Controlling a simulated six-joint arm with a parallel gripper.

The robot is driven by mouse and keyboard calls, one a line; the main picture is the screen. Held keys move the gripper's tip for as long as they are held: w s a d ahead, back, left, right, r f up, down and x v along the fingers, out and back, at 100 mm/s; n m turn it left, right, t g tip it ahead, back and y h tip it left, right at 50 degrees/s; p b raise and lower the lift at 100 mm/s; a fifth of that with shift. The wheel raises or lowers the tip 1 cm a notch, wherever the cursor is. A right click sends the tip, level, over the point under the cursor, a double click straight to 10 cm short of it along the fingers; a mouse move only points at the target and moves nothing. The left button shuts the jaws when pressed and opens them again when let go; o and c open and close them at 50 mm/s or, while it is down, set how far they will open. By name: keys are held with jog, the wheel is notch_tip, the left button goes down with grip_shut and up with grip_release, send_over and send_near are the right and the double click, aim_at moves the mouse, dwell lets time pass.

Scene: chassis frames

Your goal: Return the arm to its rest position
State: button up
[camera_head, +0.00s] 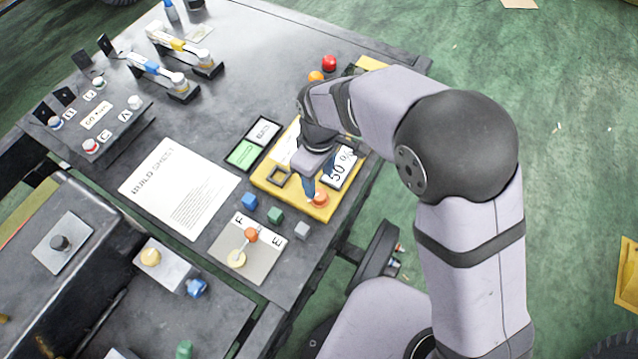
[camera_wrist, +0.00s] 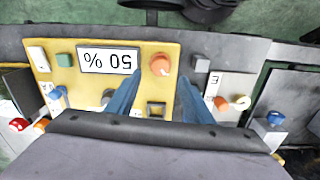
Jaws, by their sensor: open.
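My gripper (camera_head: 310,188) is low over the yellow panel (camera_head: 265,184) on the dark bench, beside its orange-red knob (camera_head: 319,199). In the wrist view my two blue fingers (camera_wrist: 157,96) stand apart with nothing held between them. The knob (camera_wrist: 160,64) shows just beyond the fingertips, and a dark square frame (camera_wrist: 156,109) shows between the fingers. The panel's display (camera_wrist: 109,60) reads "50 %". I cannot tell whether a fingertip touches the knob. My arm hides part of the panel in the head view.
Blue (camera_head: 249,200), green (camera_head: 275,215) and grey (camera_head: 302,230) cubes lie near the panel. Green floor (camera_head: 560,130) lies open at right.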

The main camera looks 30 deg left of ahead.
jog(key=shift+r, duration=0.65)
jog(key=shift+w+a+f+m, duration=0.1)
jog(key=shift+m, duration=0.9)
jog(key=s+d+f+m+h, duration=0.1)
jog(key=s+d+f+m, duration=0.3)
jog(key=d, duration=0.3)
jog(key=d+r+m, duration=0.3)
jog(key=d, duration=0.6)
jog(key=w+d+r+m+p, duration=0.1)
jog(key=d+r+m, duration=0.2)
jog(key=d, duration=0.7)
jog(key=d+r+m+y, duration=0.1)
jog(key=d+r+m, duration=0.2)
jog(key=d, duration=0.7)
jog(key=shift+w+r+m, duration=0.25)
jog(key=shift+w+m, duration=0.05)
jog(key=shift+m, duration=0.7)
